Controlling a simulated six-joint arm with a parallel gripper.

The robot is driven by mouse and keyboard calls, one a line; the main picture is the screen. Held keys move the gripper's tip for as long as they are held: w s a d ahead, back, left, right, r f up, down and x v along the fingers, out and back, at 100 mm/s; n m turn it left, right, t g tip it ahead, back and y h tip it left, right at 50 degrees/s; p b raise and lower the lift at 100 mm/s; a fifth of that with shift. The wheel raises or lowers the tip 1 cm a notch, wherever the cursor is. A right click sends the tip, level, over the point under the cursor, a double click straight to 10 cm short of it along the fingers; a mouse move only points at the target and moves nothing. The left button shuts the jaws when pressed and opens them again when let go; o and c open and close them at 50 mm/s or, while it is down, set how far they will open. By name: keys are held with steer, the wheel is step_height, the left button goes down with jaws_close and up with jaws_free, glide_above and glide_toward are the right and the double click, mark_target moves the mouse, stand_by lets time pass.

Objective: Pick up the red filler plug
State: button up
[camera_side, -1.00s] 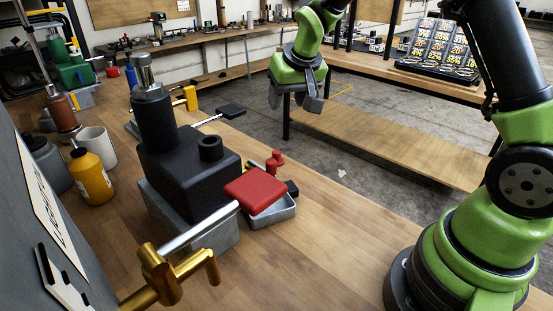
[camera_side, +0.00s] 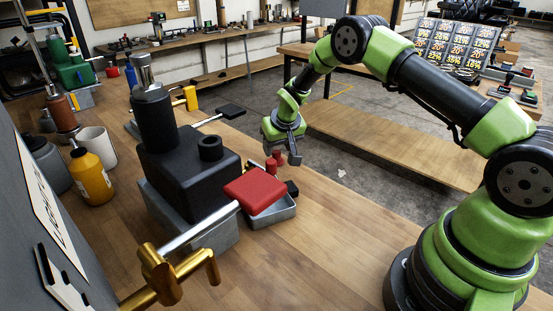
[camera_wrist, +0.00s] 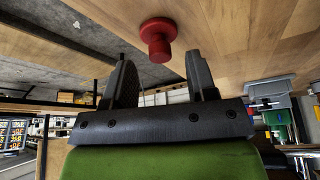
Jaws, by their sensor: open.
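The red filler plug (camera_wrist: 157,38) shows in the wrist view as a wide flange with a narrower round stem. It sits ahead of my gripper (camera_wrist: 158,70), in line with the gap between the fingers. In the side view the plug (camera_side: 277,155) stands on the wooden bench behind a red pad, partly overlapped by my gripper (camera_side: 283,153). My gripper is open and empty, pointing down close to the plug. I cannot tell from these frames whether a finger touches it.
The red pad (camera_side: 255,188) lies over a small grey tray (camera_side: 275,216). A black pump block (camera_side: 185,165) with a cylinder and a metal lever (camera_side: 200,228) stands to the left. A yellow bottle (camera_side: 92,178) is farther left.

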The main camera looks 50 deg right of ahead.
mark_target(277, 152)
steer(key=shift+x, duration=1.55)
jaws_close()
